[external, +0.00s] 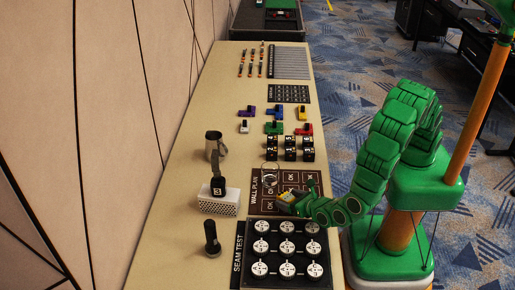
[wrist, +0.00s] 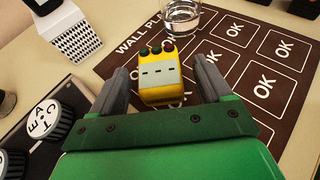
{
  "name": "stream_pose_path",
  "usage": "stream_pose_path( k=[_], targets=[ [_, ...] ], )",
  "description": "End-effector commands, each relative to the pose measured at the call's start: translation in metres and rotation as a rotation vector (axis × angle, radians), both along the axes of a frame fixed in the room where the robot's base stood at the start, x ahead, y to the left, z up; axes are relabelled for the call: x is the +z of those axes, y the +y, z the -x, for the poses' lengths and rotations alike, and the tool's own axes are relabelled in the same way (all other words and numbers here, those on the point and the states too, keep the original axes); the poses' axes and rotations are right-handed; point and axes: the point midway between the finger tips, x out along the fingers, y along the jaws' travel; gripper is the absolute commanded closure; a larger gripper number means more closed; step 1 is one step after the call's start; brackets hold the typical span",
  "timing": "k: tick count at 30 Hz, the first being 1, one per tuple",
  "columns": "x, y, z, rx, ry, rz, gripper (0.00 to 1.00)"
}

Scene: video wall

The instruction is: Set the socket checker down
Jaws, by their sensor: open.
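The socket checker (wrist: 161,78) is a yellow block with a pale grey panel and dark green and red round lights at its far end. It sits on the brown "WALL PLAN" board (wrist: 262,60), over its near left part. My gripper (wrist: 162,70) is open, with one grey finger on each side of the checker. In the external view the checker (external: 287,197) shows small and yellow at my gripper's end, low over the board (external: 263,205).
A clear glass (wrist: 181,20) stands on the board beyond the checker. A white perforated box (wrist: 72,38) is at upper left. The "SEAM TEST" board (external: 257,276) with round white-topped knobs lies nearer. A metal pitcher (external: 213,146) and black torch (external: 211,240) stand left. Black numbered blocks (external: 290,148) lie beyond.

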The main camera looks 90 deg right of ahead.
Motion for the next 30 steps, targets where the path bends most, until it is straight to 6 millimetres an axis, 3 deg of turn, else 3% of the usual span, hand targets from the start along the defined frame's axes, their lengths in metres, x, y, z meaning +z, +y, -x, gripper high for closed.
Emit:
stream_pose_path(
  k=[15,30],
  targets=[
    [0.032,0.055,0.053,0.002,-0.002,-0.001,0.22],
    [0.039,0.065,0.066,-0.003,-0.001,-0.001,0.22]
  ],
)
